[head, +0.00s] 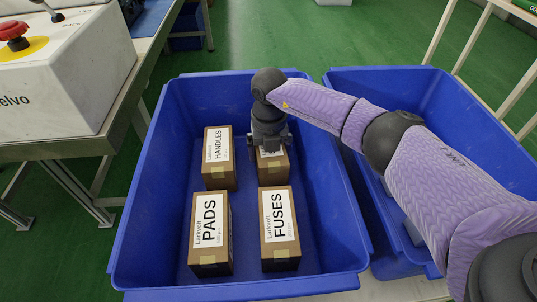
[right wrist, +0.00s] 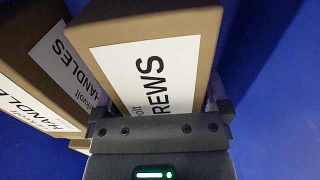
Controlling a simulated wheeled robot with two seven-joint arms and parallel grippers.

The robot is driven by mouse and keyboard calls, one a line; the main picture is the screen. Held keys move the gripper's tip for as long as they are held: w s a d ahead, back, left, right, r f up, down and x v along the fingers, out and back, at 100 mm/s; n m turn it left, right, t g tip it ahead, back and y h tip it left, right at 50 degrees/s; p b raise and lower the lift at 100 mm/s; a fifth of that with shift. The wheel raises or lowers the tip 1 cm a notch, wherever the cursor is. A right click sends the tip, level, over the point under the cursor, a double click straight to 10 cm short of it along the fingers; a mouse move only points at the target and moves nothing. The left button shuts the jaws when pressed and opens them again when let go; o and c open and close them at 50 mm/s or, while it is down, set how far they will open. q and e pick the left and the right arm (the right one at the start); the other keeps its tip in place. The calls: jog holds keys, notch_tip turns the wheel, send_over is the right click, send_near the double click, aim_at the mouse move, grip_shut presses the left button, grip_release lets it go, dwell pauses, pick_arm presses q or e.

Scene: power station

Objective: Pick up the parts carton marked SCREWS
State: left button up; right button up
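The carton marked SCREWS (head: 272,168) is a brown box with a white label, standing at the back right of the group in the left blue bin. My right gripper (head: 268,143) is above it, pointing down and hiding most of its label in the head view. In the right wrist view the SCREWS carton (right wrist: 150,60) lies between the spread fingers of my right gripper (right wrist: 160,108), with the letters "REWS" readable. The fingers sit at the outer ends of the gripper body, on either side of the carton; firm contact is not visible. My left gripper is not in view.
Cartons marked HANDLES (head: 218,158), PADS (head: 209,235) and FUSES (head: 280,230) stand close by in the blue bin (head: 150,215). HANDLES is just beside SCREWS. A second blue bin (head: 395,78) is at the right, under my right arm. A machine box (head: 75,85) stands left.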

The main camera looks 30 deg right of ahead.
jog(key=c, duration=1.2)
